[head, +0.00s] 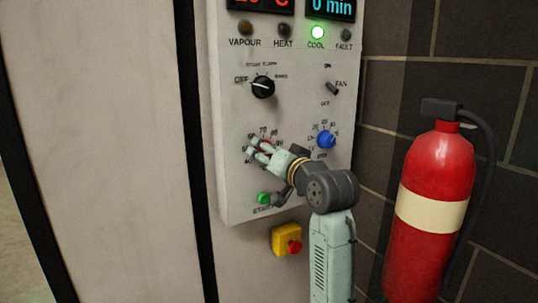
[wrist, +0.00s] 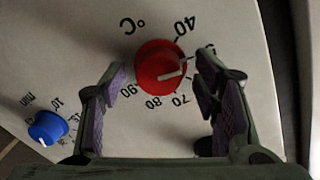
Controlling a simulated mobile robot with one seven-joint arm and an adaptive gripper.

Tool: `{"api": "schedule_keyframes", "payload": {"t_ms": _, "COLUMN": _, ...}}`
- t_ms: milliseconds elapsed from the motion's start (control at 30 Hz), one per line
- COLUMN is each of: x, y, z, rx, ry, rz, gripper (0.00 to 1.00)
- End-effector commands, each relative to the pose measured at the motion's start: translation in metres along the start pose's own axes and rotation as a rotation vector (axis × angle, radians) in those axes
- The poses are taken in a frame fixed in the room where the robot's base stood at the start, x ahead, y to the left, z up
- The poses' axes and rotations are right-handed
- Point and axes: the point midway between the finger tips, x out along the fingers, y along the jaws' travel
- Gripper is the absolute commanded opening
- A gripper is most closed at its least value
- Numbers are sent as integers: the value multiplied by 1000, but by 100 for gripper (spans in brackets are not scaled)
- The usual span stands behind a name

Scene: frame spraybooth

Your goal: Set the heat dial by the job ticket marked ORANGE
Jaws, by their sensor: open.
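The red heat dial (wrist: 155,60), with a °C mark and numbers around it, is on the control panel (wrist: 90,35). Its white pointer line points right in the wrist view, toward labels partly hidden by my right finger; the exact reading cannot be told. The 40, 70, 80 and 90 labels show. My gripper (wrist: 160,95) is open, with one finger on each side of the dial; contact is not visible. In the head view my gripper (head: 258,150) is at the panel and mostly covers the dial. No job ticket is in view.
A blue minutes dial (head: 326,140) is right of my gripper; a black selector knob (head: 263,87) is above. The green COOL lamp (head: 317,32) is lit. A green start button (head: 264,198) and yellow-red stop box (head: 286,240) are below. A fire extinguisher (head: 430,210) stands at right.

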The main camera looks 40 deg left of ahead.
Motion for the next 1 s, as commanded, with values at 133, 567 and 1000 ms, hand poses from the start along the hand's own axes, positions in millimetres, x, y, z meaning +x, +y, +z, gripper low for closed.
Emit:
{"api": "schedule_keyframes", "payload": {"t_ms": 133, "x": 0, "y": 0, "z": 0, "rx": 0, "ry": 0, "rz": 0, "gripper": 56}}
{"api": "schedule_keyframes", "payload": {"t_ms": 567, "x": -60, "y": 1, "z": -1, "rx": -1, "ry": 4, "rz": 2, "gripper": 56}}
{"api": "schedule_keyframes", "payload": {"t_ms": 1000, "x": -119, "y": 0, "z": 0, "rx": -1, "ry": 1, "rz": 0, "gripper": 56}}
